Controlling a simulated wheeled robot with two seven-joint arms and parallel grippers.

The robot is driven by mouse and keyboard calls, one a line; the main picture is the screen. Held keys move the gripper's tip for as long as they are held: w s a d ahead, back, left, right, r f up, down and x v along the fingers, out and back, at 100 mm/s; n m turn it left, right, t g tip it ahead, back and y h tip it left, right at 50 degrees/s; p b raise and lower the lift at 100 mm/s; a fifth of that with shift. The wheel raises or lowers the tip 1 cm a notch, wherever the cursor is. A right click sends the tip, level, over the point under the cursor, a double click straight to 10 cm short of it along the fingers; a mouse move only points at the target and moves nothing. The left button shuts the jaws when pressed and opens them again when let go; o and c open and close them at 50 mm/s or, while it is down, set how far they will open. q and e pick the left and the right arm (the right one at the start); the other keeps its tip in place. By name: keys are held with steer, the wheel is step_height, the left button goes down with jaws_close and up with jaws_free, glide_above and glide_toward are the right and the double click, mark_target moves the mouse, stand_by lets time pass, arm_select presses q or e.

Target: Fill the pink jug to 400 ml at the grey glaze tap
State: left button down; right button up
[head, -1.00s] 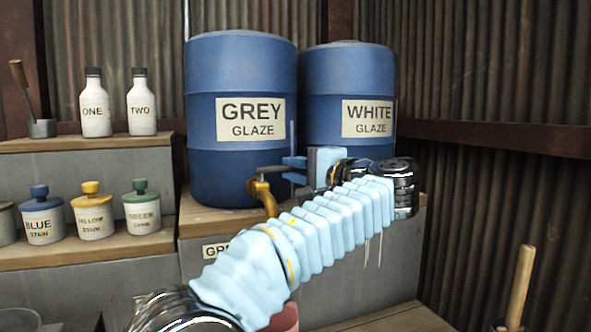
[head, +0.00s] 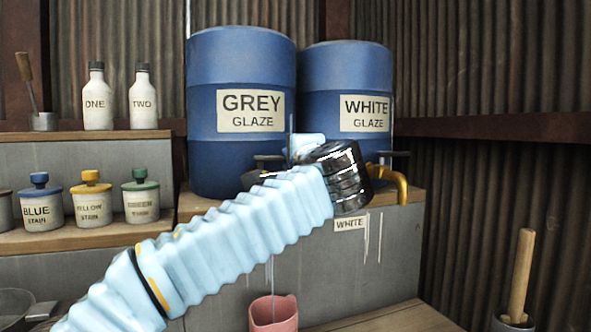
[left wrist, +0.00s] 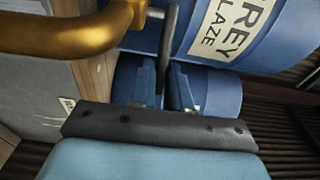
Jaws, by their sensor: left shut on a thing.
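The pink jug (head: 274,312) stands low in the head view below the grey glaze barrel (head: 215,150), cut off by the bottom edge. A thin pale line, apparently a stream, runs down to it; its fill level and marks cannot be read. My left arm hides the grey tap's spout in the head view. The left wrist view shows that brass spout (left wrist: 70,33) and its dark lever (left wrist: 166,45). My left gripper (left wrist: 170,88) is shut on the lever, with its fingers either side. In the head view its fingers are mostly hidden. My right gripper is not in view.
The white glaze barrel (head: 348,80) stands to the right, with its brass tap (head: 402,185) above a WHITE label. Stain jars (head: 90,205) and two bottles (head: 97,100) stand on shelves at left. A wooden-handled tool (head: 521,275) stands in a pot at lower right.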

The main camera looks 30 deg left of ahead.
arm_select(q)
steer(key=shift+s+f+m+t+h, duration=0.1)
steer(key=shift+s+m+t+h, duration=0.25)
steer(key=shift+m+t+h, duration=0.4)
steer(key=shift+d, duration=0.1)
steer(key=c, duration=1.2)
jaws_free()
steer(key=shift+o, duration=0.2)
steer(key=shift+s, duration=0.1)
steer(key=b+v, duration=0.1)
steer(key=v, duration=1.2)
steer(key=shift+s+d+b, duration=0.2)
steer(key=shift+s+b, duration=0.15)
steer(key=shift+b, duration=0.05)
